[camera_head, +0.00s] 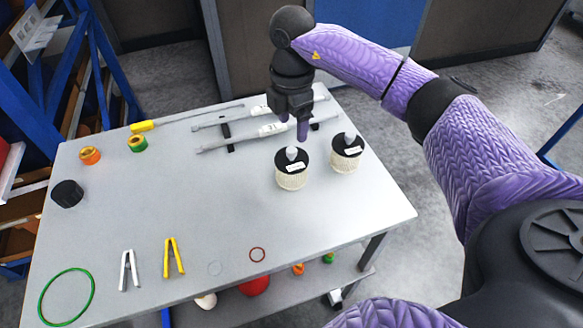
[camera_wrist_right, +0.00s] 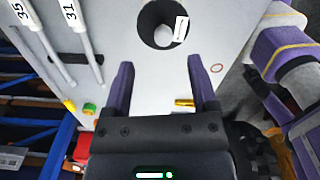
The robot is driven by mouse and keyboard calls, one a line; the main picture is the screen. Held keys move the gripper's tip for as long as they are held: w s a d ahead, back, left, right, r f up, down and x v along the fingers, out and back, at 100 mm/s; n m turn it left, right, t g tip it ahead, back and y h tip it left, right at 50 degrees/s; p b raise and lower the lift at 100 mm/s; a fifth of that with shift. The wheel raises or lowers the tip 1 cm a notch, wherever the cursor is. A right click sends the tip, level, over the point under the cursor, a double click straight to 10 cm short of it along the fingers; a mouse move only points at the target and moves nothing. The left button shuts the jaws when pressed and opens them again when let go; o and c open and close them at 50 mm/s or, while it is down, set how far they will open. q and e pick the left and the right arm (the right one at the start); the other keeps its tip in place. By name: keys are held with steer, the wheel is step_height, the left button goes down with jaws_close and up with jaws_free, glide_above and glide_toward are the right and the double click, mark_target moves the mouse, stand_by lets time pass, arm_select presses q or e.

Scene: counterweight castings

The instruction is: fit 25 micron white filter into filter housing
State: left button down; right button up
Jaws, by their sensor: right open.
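Two pale ribbed filters with black tops, grey knobs and small white labels stand upright on the table: a left filter (camera_head: 291,181) and a right filter (camera_head: 346,162). Their labels are too small to read. My right gripper (camera_head: 294,128) is open and empty, above and just behind the left filter. In the right wrist view the gripper (camera_wrist_right: 161,78) has its fingers apart, with one filter's black top (camera_wrist_right: 149,33) beyond the tips, apart from them. I cannot identify a filter housing. My left gripper is out of view.
Two long labelled bars (camera_head: 240,143) lie behind the filters. A black cap (camera_head: 67,193), orange ring piece (camera_head: 90,155) and green-yellow ring piece (camera_head: 138,144) stand left. White tongs (camera_head: 129,270), yellow tongs (camera_head: 173,258) and thin rings lie at the front. The table's middle is clear.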

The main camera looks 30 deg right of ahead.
mark_target(292, 149)
steer(key=f, duration=0.3)
steer(key=f+b, duration=0.1)
steer(key=f, duration=0.3)
steer(key=shift+s+a+f+b, duration=0.1)
steer(key=shift+s+f+b, duration=0.1)
steer(key=shift+b, duration=0.1)
steer(key=shift+r, duration=0.1)
jaws_close()
stand_by(0.8)
